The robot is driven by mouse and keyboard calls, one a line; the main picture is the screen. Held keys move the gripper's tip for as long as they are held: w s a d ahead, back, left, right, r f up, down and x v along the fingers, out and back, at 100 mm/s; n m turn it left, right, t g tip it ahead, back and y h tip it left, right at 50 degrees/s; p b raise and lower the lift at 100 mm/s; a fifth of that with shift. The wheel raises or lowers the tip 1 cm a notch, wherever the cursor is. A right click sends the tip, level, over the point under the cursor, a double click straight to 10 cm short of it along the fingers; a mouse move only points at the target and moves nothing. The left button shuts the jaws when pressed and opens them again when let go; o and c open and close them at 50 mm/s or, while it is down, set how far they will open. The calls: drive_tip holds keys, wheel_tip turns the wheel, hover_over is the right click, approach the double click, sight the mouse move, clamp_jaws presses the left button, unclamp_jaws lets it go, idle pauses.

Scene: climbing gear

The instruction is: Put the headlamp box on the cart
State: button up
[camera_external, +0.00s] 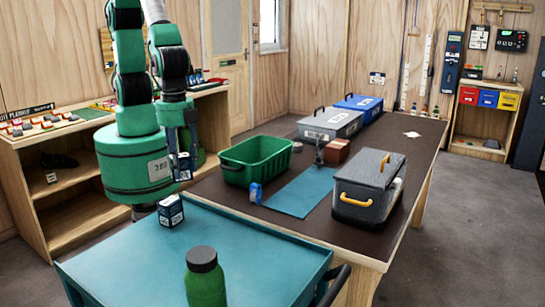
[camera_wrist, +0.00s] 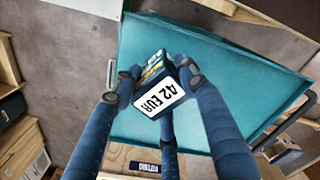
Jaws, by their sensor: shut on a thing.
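My gripper (camera_wrist: 160,80) is shut on a small box (camera_wrist: 158,88) with a white "42 EUR" label and blue-and-yellow print, apparently the headlamp box. In the external view the held box (camera_external: 184,167) hangs below my gripper (camera_external: 182,155), above and behind the cart's far left corner. The teal cart (camera_external: 245,255) has a raised rim and a mostly bare top; it also lies behind the held box in the wrist view (camera_wrist: 225,85). A similar dark-blue and white box (camera_external: 170,211) stands at the cart's far left corner, apart from the held one.
A green bottle (camera_external: 205,280) stands at the cart's near edge. Behind the cart, the brown table (camera_external: 270,222) carries a green crate (camera_external: 257,160), a blue mat (camera_external: 302,190), a dark case (camera_external: 368,187) and other boxes. The cart's middle is clear.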

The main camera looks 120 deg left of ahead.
drive_tip(key=s+d+m, duration=0.3)
drive_tip(key=s+d, duration=0.5)
drive_tip(key=s, duration=0.4)
wheel_tip(320, 180, down, 6)
drive_tip(key=shift+d+f+p, duration=0.15)
drive_tip(key=shift+f+p, duration=0.1)
drive_tip(key=shift+p, duration=0.05)
drive_tip(key=w+d, duration=0.3)
drive_tip(key=w, duration=0.1)
drive_tip(key=w+d+f+b, duration=0.1)
drive_tip(key=w+d, duration=0.2)
drive_tip(key=w, duration=0.1)
drive_tip(key=w+d+b, duration=0.1)
drive_tip(key=w+d, duration=0.2)
drive_tip(key=w, duration=0.2)
drive_tip(key=shift+d+f, duration=0.2)
drive_tip(key=shift+f, duration=0.05)
drive_tip(key=shift+f+b, duration=0.65)
drive_tip(key=shift+f, duration=1.1)
drive_tip(key=shift+f, duration=0.1)
